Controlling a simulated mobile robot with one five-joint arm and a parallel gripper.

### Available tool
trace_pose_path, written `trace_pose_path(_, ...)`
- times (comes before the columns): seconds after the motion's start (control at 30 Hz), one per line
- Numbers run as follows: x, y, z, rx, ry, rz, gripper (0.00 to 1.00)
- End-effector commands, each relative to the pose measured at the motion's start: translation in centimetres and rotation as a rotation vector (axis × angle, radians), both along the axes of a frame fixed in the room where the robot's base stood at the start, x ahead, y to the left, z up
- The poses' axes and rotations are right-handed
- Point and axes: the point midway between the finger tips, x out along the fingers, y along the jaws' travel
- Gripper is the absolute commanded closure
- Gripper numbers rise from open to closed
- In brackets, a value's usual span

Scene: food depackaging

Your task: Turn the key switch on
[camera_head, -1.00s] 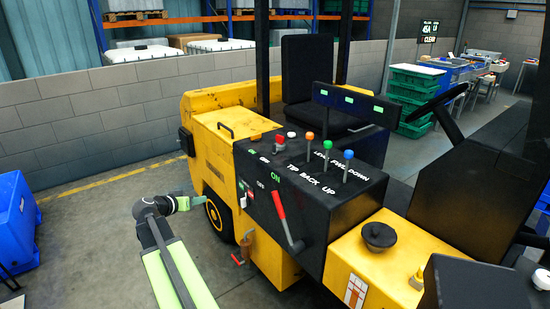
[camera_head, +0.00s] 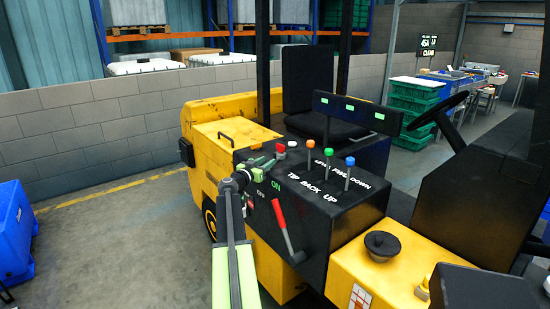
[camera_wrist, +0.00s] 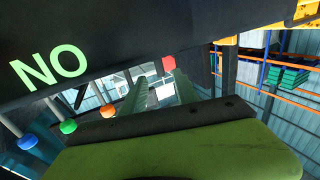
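The yellow machine (camera_head: 215,108) has a black control console (camera_head: 325,225) with white lettering and a green ON label (camera_head: 276,184) on its side. An OFF label (camera_head: 261,194) is beside it. I cannot make out the key switch; my arm and gripper cover part of that side panel. My gripper (camera_head: 264,161) is at the console's upper left edge, close to the ON label. In the wrist view its two green fingers (camera_wrist: 160,84) stand apart with nothing between them. The green lettering (camera_wrist: 48,67) shows upside down at left there.
A red-handled lever (camera_head: 280,214) sticks out from the console side. A red knob (camera_head: 280,146) and orange, green and blue levers (camera_head: 349,162) stand on top. A blue bin (camera_head: 14,230) is at far left. Floor left of the machine is clear.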

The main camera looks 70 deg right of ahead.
Motion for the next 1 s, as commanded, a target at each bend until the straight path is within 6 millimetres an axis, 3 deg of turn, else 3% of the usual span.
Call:
trace_pose_path(0.1,-0.5,-3.2,0.0,0.000,0.000,-0.002,0.64)
trace_pose_path(0.3,-1.2,-6.2,0.0,0.000,0.000,-0.002,0.64)
trace_pose_path(0.67,-1.5,-6.9,0.0,0.000,0.000,-0.001,0.64)
trace_pose_path(1.0,-1.6,-6.9,0.0,0.000,0.000,-0.002,1.00)
